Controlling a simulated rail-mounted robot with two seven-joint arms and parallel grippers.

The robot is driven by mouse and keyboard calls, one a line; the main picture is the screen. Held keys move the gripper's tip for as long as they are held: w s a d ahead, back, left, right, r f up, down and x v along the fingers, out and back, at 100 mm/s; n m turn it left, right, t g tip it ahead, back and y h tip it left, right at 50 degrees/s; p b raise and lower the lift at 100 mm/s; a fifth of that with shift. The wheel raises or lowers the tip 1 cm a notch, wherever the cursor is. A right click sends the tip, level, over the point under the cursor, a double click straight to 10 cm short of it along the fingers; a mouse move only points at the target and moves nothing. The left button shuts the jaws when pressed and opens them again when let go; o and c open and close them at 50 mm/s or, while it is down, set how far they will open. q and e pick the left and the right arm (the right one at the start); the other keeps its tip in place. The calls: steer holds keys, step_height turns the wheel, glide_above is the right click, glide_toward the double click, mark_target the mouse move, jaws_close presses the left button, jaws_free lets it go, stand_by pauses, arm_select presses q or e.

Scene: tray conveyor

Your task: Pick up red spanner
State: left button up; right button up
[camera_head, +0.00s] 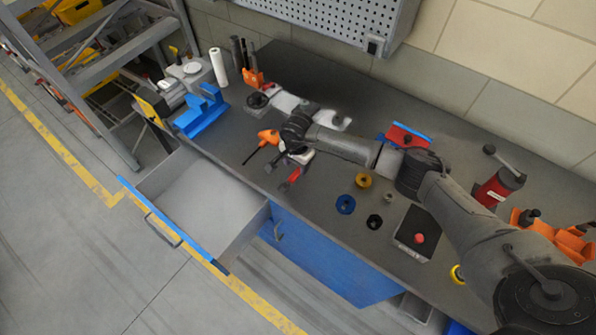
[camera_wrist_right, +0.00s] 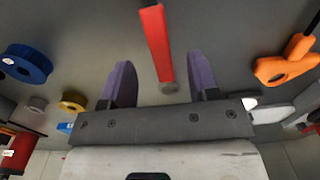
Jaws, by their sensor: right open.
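The red spanner (camera_head: 291,178) lies on the dark workbench near its front edge, by the right corner of the open drawer. In the right wrist view, a red handle (camera_wrist_right: 155,42) with a grey end runs between my fingers; its far end is cut off by the frame. My right gripper (camera_head: 300,157) is just behind the spanner, over the bench. In the right wrist view the purple fingers of this gripper (camera_wrist_right: 161,70) are apart, one on each side of the handle, with clear gaps. Whether they are down at its height, I cannot tell. My left gripper is out of view.
An orange-handled tool (camera_head: 268,136) lies left of the gripper. Blue (camera_head: 345,204), yellow (camera_head: 363,180) and black (camera_head: 374,221) rings lie to the right, before a red-button box (camera_head: 407,247). The open drawer (camera_head: 205,195) is empty. A blue holder (camera_head: 203,112) stands at the left end.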

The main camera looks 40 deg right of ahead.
mark_target(297, 172)
steer(key=shift+f, duration=1.85)
jaws_close()
